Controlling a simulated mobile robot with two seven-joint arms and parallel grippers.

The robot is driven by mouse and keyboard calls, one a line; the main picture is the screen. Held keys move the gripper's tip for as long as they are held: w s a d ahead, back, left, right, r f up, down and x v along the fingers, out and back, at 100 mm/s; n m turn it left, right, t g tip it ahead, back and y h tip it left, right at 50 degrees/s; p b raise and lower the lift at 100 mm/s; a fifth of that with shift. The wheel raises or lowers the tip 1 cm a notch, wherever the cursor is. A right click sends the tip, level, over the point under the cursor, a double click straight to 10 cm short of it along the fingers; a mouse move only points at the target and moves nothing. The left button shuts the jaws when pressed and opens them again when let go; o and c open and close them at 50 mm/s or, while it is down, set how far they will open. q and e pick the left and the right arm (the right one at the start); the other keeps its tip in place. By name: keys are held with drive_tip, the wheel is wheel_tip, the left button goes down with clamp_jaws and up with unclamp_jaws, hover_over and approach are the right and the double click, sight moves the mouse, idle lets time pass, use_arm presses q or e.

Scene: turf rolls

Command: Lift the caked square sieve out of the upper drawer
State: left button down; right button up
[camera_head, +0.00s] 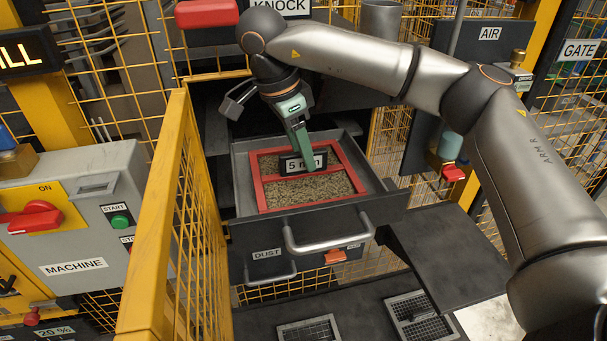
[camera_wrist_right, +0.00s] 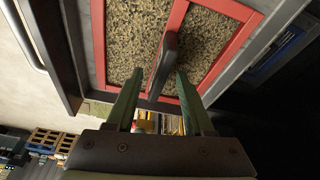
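The square sieve (camera_head: 315,203) has a red frame with a red crossbar and lies flat in the pulled-out upper drawer (camera_head: 243,185). Brown granular material (camera_head: 325,188) covers its mesh on both sides of the bar. A "5 mm" plate at its middle is partly hidden by my right gripper (camera_head: 304,166). In the right wrist view, a dark upright handle (camera_wrist_right: 163,65) stands at the crossbar of the sieve (camera_wrist_right: 178,14). My right gripper (camera_wrist_right: 160,76) is open, its green fingers on either side of the handle, with a gap visible at the left finger. My left gripper is out of view.
A yellow mesh guard (camera_head: 160,220) stands close on the left, beside the grey machine box (camera_head: 85,215). The drawer's bar handle (camera_head: 325,245) sticks out in front, above a "DUST" drawer. A dark shelf (camera_head: 440,255) lies to the right. Dark panels stand behind.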

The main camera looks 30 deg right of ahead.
clamp_jaws()
idle(1.2)
